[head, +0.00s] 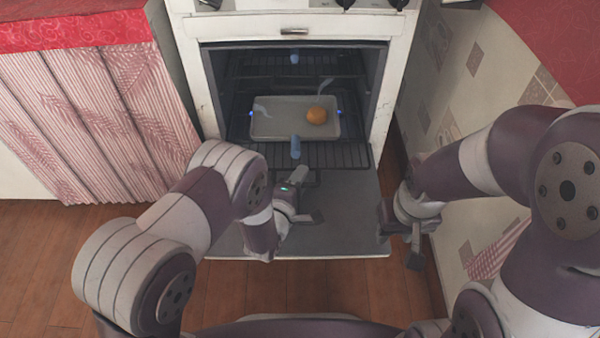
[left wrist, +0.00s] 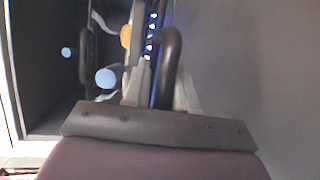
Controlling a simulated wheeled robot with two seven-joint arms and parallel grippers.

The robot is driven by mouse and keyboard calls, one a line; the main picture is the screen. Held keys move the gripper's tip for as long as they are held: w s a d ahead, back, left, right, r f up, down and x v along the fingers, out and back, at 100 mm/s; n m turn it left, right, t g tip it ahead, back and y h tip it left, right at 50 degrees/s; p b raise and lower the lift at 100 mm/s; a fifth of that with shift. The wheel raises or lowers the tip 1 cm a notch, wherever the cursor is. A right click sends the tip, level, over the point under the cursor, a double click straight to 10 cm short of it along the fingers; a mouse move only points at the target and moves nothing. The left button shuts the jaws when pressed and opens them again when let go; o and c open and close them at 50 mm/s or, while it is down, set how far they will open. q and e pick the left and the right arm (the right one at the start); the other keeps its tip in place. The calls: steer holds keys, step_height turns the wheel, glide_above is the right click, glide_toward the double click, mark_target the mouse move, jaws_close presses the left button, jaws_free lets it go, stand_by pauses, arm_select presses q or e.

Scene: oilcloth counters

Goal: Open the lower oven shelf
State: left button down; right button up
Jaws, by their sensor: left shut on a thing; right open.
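The oven (head: 193,85) stands with its door (head: 345,215) folded down. A lower oven shelf (head: 345,155), a dark wire rack, shows at the front of the cavity, below the tray. My left gripper (head: 304,196) is over the open door at the rack's front edge. In the left wrist view its fingers (left wrist: 160,85) are shut around a dark bent bar (left wrist: 169,50), which appears to be part of the lower shelf; the head view hides the exact contact. My right gripper (head: 401,236) is open and empty at the door's right edge.
A light tray (head: 270,131) holding an orange round thing (head: 317,115) sits inside the oven. A curtained counter (head: 95,120) stands at the left. A patterned wall (head: 455,75) is close on the right. Wooden floor (head: 50,255) is free in front.

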arm_select(q)
steer(key=shift+s+a+f, duration=0.1)
steer(key=shift+s+f, duration=0.3)
steer(key=shift+s, duration=0.15)
steer(key=c, duration=1.1)
jaws_free()
steer(key=shift+w+r, duration=0.1)
steer(key=shift+r, duration=0.2)
steer(key=p+v, duration=0.5)
steer(key=v, duration=0.7)
steer(key=shift+p, duration=0.35)
steer(key=shift+s+a, duration=0.1)
steer(key=shift+s, duration=0.15)
